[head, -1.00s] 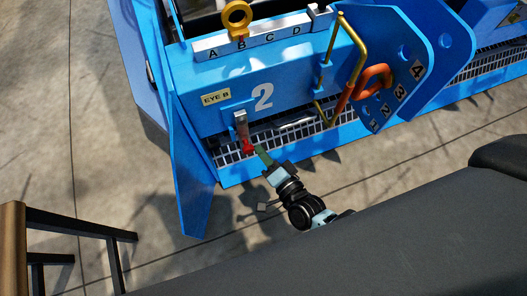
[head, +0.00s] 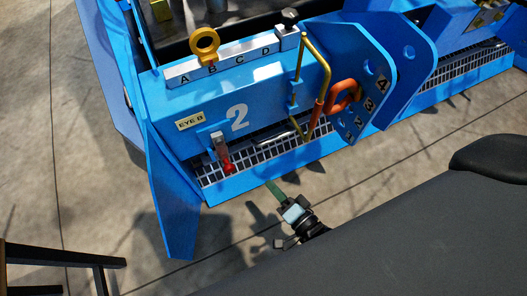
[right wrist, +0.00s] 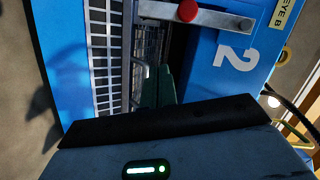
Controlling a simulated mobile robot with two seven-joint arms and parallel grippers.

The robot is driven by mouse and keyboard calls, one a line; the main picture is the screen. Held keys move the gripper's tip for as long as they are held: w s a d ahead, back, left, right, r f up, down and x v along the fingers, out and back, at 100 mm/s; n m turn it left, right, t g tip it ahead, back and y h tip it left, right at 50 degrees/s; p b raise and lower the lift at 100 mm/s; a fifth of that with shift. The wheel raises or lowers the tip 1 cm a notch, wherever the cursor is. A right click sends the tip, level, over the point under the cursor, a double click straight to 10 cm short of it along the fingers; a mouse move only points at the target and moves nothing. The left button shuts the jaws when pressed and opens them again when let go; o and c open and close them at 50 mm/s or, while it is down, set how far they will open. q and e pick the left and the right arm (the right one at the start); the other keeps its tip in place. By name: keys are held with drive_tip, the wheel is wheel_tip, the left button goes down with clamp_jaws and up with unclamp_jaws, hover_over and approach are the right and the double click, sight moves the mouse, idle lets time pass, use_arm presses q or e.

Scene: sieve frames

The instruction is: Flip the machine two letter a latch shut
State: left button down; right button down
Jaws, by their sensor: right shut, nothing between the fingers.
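In the right wrist view the grey bar (right wrist: 225,19) and red knob (right wrist: 188,11) show at the top. My right gripper (head: 272,187) is shut and empty, off the front edge of the machine. It is below and right of the red end, apart from it. Its green fingers (right wrist: 157,88) also show in the right wrist view. My left gripper is out of view.
A yellow eye (head: 204,43) stands at B on the A-to-D strip (head: 222,64). A brass rod (head: 322,70) and an orange shackle (head: 342,95) are right of the "2". A blue side plate (head: 167,205) sticks out at left.

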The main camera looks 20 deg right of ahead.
drive_tip(key=shift+f+v, duration=0.2)
drive_tip(key=shift+v, duration=0.95)
